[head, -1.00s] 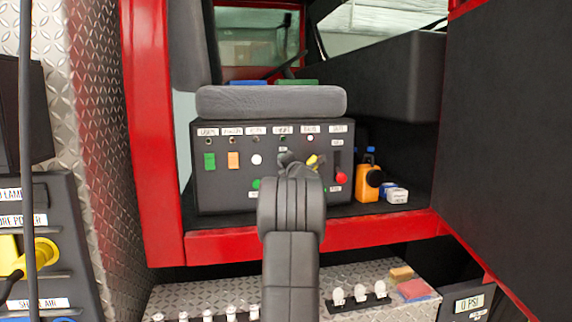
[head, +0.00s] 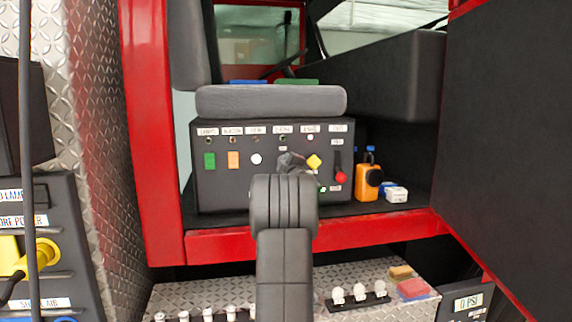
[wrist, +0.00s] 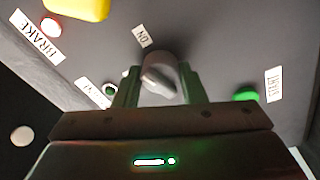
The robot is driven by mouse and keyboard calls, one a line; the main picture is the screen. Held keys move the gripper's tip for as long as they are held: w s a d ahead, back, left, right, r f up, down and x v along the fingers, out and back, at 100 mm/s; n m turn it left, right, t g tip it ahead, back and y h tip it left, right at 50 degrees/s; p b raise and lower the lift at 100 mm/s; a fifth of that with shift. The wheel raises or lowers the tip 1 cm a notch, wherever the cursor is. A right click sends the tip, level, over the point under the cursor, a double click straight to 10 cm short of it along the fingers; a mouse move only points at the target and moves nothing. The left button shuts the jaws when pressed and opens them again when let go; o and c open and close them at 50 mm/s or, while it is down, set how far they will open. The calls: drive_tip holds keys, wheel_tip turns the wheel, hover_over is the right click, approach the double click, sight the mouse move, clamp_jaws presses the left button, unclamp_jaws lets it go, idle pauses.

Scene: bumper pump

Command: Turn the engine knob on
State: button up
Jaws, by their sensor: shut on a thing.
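The engine knob (wrist: 158,76) is a grey round knob with a raised bar, set on the dark face of the control box (head: 225,190). In the wrist view it lies between the two green-grey fingers of my gripper (wrist: 160,90), which are shut on it. The bar is tilted. An "ON" label (wrist: 141,36) sits on the panel above the knob in that view. In the head view my gripper (head: 290,162) is at the box front below the engine label (head: 283,131) and hides the knob.
A yellow knob (head: 314,161) and a red-tipped lever (head: 340,177) are close to the right of my gripper. An orange bottle (head: 367,184) stands right of the box.

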drive_tip(key=shift+f+m+h, duration=0.15)
drive_tip(key=shift+m, duration=0.95)
drive_tip(key=shift+f+m+h, duration=0.15)
drive_tip(key=shift+m, duration=0.95)
drive_tip(key=o, duration=1)
drive_tip(key=shift+r, duration=0.15)
drive_tip(key=b+v, duration=0.4)
drive_tip(key=v, duration=1)
drive_tip(key=shift+a, duration=0.1)
drive_tip(key=shift+w, duration=0.15)
drive_tip(key=p+x, duration=0.4)
drive_tip(key=x, duration=0.9)
drive_tip(key=shift+w+r, duration=0.15)
drive_tip(key=shift+w, duration=0.2)
